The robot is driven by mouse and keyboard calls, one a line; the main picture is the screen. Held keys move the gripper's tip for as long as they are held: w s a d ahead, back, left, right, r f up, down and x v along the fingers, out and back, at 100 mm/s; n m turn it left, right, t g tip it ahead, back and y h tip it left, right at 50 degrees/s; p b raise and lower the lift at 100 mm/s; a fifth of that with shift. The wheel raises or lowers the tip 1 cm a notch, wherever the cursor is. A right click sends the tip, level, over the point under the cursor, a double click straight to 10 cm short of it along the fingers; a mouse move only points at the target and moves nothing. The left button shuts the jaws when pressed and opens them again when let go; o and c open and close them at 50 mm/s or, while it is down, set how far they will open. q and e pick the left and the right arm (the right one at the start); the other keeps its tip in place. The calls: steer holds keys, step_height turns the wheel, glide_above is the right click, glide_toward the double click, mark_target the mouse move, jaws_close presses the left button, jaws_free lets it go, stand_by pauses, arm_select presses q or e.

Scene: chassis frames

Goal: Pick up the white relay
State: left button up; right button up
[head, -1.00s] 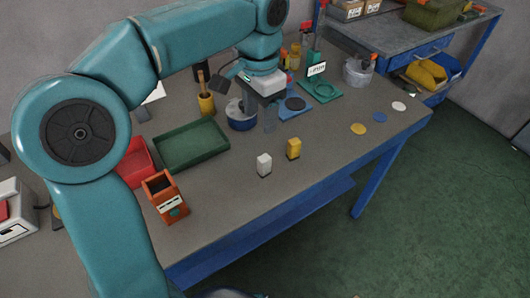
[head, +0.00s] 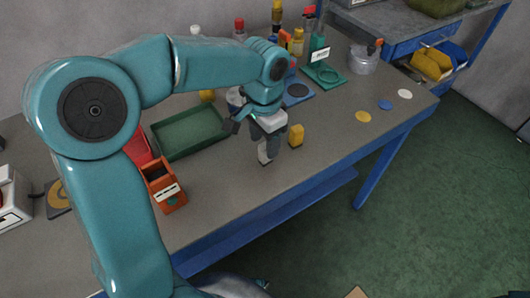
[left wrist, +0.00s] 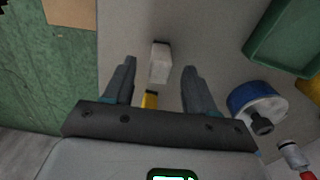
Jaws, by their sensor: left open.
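The white relay (head: 264,154) stands on the grey bench near its front edge, partly hidden by my left gripper in the head view. In the left wrist view the white relay (left wrist: 160,62) shows just beyond the fingertips, in line with the gap between them. My left gripper (head: 268,148) is open and points down over the relay; its two fingers (left wrist: 158,68) are apart with nothing held between them. A yellow block (head: 296,135) stands right beside the gripper, and it also shows in the left wrist view (left wrist: 150,100). My right gripper is not in view.
A green tray (head: 189,133) and an orange bin (head: 166,190) lie to the left. A blue-banded pot (left wrist: 255,103) is close to the gripper. The bench's front edge is near; coloured discs (head: 385,104) lie at the right.

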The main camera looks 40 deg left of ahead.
mark_target(265, 145)
arm_select(q)
steer(key=f, duration=0.3)
steer(key=shift+w, duration=0.2)
jaws_close()
steer(key=shift+d, duration=0.1)
